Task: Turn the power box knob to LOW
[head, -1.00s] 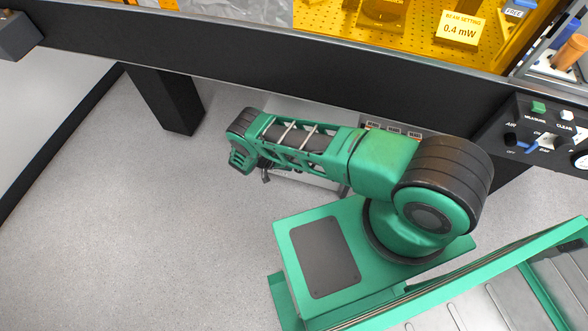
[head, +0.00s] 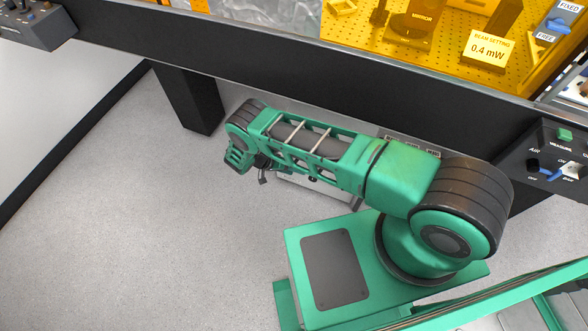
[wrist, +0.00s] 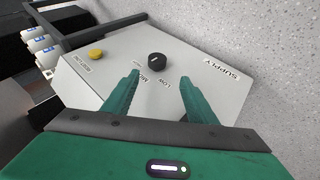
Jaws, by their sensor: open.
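The power box (wrist: 190,93) shows in the wrist view as a pale grey panel lettered SUPPLY, upside down to me. Its round black knob (wrist: 157,60) stands on the panel, with LOW and MED labels on the near side. Which label the knob points to is too small to tell. My gripper (wrist: 160,76) is open, its two green fingers on either side of the area just short of the knob, with nothing between them. In the head view the box is mostly hidden behind my arm, and my fingers are not clearly seen.
A yellow button (wrist: 95,53) sits beside the knob. Several white labelled parts (wrist: 40,50) and dark bars lie at the wrist view's left. In the head view, the black bench edge (head: 300,75) and a leg (head: 188,98) stand near my arm. The floor (head: 150,230) at left is clear.

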